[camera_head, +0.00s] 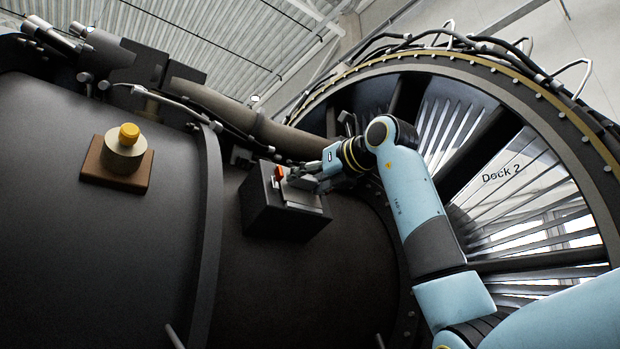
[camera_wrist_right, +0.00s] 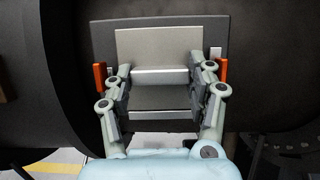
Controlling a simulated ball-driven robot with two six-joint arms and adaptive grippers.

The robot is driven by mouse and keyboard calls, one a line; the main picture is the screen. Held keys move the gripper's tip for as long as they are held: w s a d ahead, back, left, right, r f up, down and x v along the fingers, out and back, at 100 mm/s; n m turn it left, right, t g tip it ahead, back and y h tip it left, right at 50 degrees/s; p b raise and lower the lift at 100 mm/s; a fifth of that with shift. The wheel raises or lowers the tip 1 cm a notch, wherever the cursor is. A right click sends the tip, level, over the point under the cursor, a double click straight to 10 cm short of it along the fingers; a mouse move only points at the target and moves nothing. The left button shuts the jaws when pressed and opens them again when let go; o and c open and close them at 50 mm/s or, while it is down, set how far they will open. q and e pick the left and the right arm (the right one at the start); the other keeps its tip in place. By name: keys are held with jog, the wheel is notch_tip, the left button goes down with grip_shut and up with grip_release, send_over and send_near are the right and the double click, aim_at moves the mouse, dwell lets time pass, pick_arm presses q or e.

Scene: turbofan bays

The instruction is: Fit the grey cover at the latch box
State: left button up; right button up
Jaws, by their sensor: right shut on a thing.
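The dark latch box (camera_head: 270,222) sits on the side of the dark engine casing in the head view. The grey cover (camera_wrist_right: 150,45) is a flat pale plate with a raised bar (camera_wrist_right: 160,77) across it. It also shows at the latch box in the head view (camera_head: 304,199). My right gripper (camera_wrist_right: 160,80) has a finger at each end of the bar and is shut on the cover. Orange latches stand on the left (camera_wrist_right: 100,77) and right (camera_wrist_right: 223,72) in the wrist view. I cannot tell whether the cover touches the box. My left gripper is out of view.
A brown block with a yellow-topped round fitting (camera_head: 128,135) sits on the casing at the left. A raised band (camera_head: 208,230) runs between it and the box. Pipes (camera_head: 240,115) pass above the box.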

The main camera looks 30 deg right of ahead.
jog(key=shift+w, duration=0.2)
dwell(0.4)
jog(key=o, duration=1.4)
jog(key=shift+f, duration=0.1)
jog(key=shift+c, duration=0.2)
jog(key=s, duration=1.2)
jog(key=shift+d, duration=0.45)
jog(key=shift+w, duration=0.1)
